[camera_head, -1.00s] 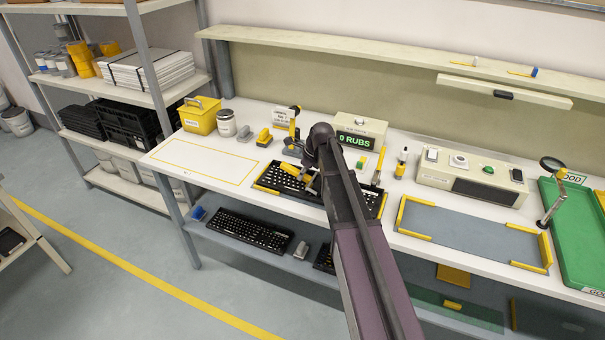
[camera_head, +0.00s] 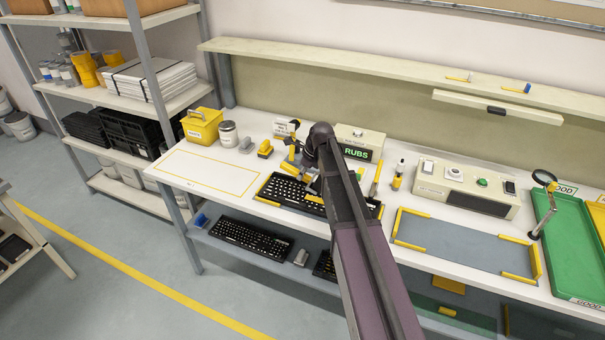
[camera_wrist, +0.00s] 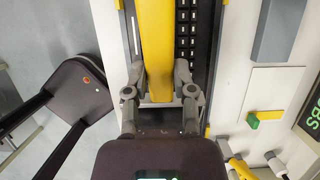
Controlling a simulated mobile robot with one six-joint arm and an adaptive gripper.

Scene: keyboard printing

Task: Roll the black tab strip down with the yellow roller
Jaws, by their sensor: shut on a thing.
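My gripper (camera_wrist: 160,78) is shut on a long yellow piece, the yellow roller (camera_wrist: 157,40), in the wrist view. The roller lies lengthwise over the left part of the black keyboard (camera_wrist: 188,30) and hides part of it. I cannot tell whether it touches the keys. In the head view the keyboard (camera_head: 282,190) sits in a yellow-edged holder on the bench, partly behind my arm. The black tab strip cannot be picked out clearly from the other black parts there.
A counter box (camera_head: 358,152) stands behind the keyboard. A yellow bucket (camera_head: 202,126) and a jar (camera_head: 228,134) stand at the back left. A grey mat (camera_head: 458,243) with yellow corner guides and a green tray (camera_head: 570,250) lie to the right. The outlined area (camera_head: 208,168) at left is clear.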

